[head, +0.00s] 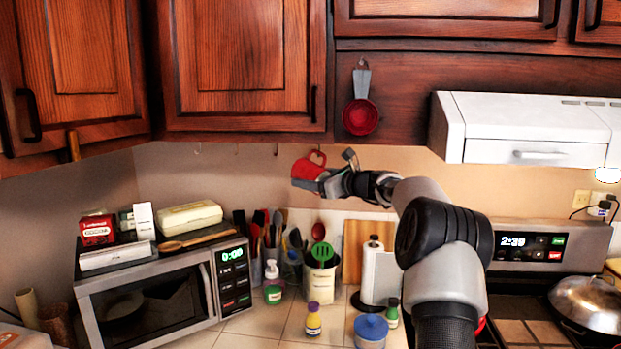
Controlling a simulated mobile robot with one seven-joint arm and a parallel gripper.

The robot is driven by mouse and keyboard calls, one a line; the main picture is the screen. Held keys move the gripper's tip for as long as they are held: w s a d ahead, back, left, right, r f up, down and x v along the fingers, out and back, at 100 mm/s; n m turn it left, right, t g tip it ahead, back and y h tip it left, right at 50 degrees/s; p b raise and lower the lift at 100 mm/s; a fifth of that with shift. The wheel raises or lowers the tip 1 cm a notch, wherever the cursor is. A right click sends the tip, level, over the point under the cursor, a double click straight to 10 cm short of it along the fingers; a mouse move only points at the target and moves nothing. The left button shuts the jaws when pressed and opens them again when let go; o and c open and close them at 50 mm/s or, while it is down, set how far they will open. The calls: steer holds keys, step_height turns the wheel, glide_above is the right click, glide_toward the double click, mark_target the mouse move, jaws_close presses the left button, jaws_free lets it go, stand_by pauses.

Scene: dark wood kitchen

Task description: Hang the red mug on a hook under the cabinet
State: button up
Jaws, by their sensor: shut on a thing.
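The red mug (306,170) is held in the air just below the underside of the cabinet (245,70), tilted, with its handle (318,157) toward the upper right. My gripper (322,182) is shut on the mug from the right side; the fingers partly cover it. Small hooks (276,150) show in a row under the cabinet, to the left of the mug. The mug appears apart from the hooks I can see. Whether another hook is behind the mug cannot be told.
A red measuring cup (360,117) hangs on the wood panel above my gripper. The white range hood (525,128) is to the right. Below are a microwave (165,295), a utensil holder (320,280), a paper towel roll (378,275) and small bottles (313,320) on the counter.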

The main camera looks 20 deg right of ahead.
steer(key=shift+r, duration=0.1)
steer(key=o, duration=1.4)
steer(key=shift+s, duration=0.1)
